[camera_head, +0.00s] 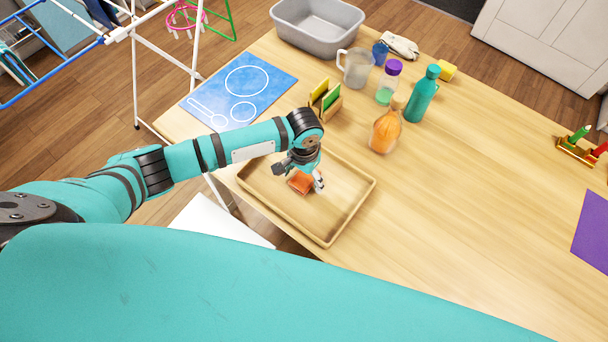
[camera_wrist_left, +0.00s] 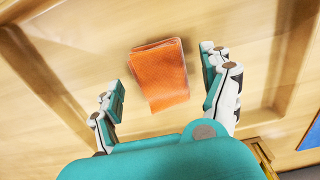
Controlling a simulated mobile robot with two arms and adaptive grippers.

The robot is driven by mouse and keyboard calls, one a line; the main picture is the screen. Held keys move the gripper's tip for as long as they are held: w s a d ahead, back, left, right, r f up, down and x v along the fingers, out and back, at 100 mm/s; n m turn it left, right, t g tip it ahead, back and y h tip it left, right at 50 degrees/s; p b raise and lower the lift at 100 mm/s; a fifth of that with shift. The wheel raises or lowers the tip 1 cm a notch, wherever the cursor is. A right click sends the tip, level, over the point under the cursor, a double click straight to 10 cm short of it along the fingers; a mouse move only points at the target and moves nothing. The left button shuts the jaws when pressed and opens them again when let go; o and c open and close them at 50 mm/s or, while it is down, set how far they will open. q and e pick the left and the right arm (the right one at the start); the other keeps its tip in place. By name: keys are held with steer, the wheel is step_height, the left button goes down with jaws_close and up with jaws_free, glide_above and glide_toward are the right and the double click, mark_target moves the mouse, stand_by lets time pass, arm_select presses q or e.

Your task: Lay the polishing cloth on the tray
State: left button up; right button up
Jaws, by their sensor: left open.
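The polishing cloth (camera_head: 299,182) is a small folded orange piece. It lies on the floor of the wooden tray (camera_head: 330,238), and in the left wrist view the cloth (camera_wrist_left: 160,75) shows whole, with bare wood around it. The tray has a low raised rim, and its rim (camera_wrist_left: 45,75) also shows in the left wrist view. My left gripper (camera_head: 304,184) is over the tray, right above the cloth. In the left wrist view its fingers (camera_wrist_left: 163,90) stand apart on either side of the cloth, with gaps between. My right gripper is not in view.
A wooden holder with yellow and green pieces (camera_head: 326,102) stands just behind the tray. An orange-filled flask (camera_head: 385,132), a teal bottle (camera_head: 421,95), a clear jug (camera_head: 356,68) and a grey basin (camera_head: 318,28) stand farther back. A blue mat (camera_head: 260,85) lies at left. The table's right middle is clear.

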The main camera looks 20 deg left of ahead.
mark_target(304, 178)
arm_select(q)
step_height(304, 178, up, 12)
steer(key=shift+r, duration=0.15)
stand_by(0.4)
stand_by(0.5)
